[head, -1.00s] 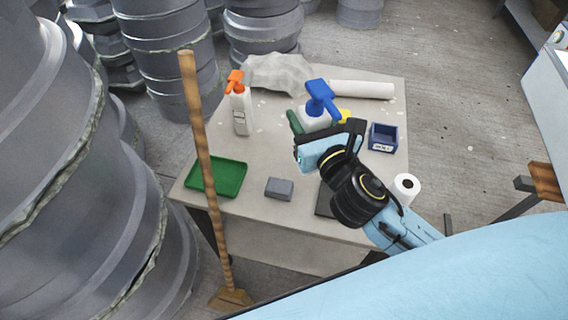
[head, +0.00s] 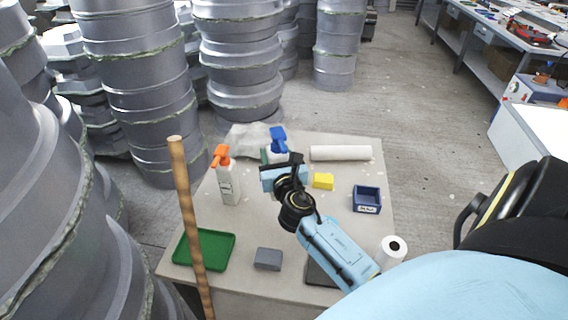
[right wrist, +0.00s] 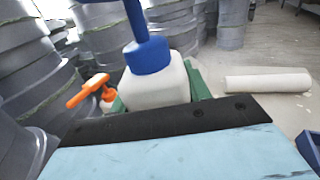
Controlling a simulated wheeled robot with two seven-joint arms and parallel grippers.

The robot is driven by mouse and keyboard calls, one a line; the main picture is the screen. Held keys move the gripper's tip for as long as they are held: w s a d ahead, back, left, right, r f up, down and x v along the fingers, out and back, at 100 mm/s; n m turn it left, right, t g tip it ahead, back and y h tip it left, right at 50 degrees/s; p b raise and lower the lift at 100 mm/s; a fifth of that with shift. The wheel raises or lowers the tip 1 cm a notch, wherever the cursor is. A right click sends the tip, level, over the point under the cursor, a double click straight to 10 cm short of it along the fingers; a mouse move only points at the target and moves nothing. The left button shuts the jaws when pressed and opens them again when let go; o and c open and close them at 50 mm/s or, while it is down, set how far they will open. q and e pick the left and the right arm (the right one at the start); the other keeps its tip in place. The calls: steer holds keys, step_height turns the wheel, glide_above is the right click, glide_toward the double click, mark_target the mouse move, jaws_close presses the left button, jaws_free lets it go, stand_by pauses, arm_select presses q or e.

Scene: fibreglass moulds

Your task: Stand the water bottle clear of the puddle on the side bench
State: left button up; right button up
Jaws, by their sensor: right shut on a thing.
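My right gripper (head: 281,172) is shut on a white bottle with a blue top (head: 278,141). The bottle also shows upright in the right wrist view (right wrist: 157,88), just beyond the jaws. The gripper hides its lower part, so I cannot tell whether it touches the side bench (head: 330,228). A second white bottle with an orange trigger top (head: 228,186) stands to its left on the bench. My left gripper is not in view.
A wooden handle (head: 186,220) rises in front.

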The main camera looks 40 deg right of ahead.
steer(key=shift+h, duration=0.3)
steer(key=f+b, duration=0.2)
steer(key=f, duration=0.1)
steer(key=d+f+b, duration=0.1)
steer(key=f+b, duration=0.1)
steer(key=f, duration=0.2)
steer(key=shift+d, duration=0.2)
steer(key=shift+f+b, duration=1.55)
steer(key=shift+f, duration=0.5)
steer(key=shift+f, duration=0.2)
steer(key=o, duration=1.1)
